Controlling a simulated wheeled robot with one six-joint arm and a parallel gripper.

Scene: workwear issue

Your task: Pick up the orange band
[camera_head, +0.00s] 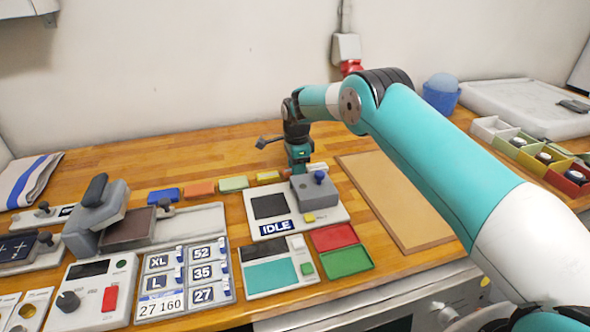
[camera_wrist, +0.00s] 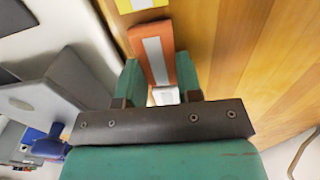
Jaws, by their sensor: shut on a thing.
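An orange band (camera_wrist: 137,38) with a pale grey stripe runs lengthwise between the fingers in the wrist view, with a small white piece at its near end. My gripper (camera_wrist: 158,88) is shut on this band, with one green finger on each side. In the head view my gripper (camera_head: 299,164) is low at the back of the table, at the right end of a row of coloured pieces. A small pale orange and white piece (camera_head: 317,167) shows beside it there.
Blue (camera_head: 163,196), orange-red (camera_head: 200,190), green (camera_head: 233,184) and yellow (camera_head: 268,177) pieces line up to the left. A device marked IDLE (camera_head: 335,214) with a grey block (camera_head: 314,190) stands just in front. A tan board (camera_head: 400,205) lies to the right.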

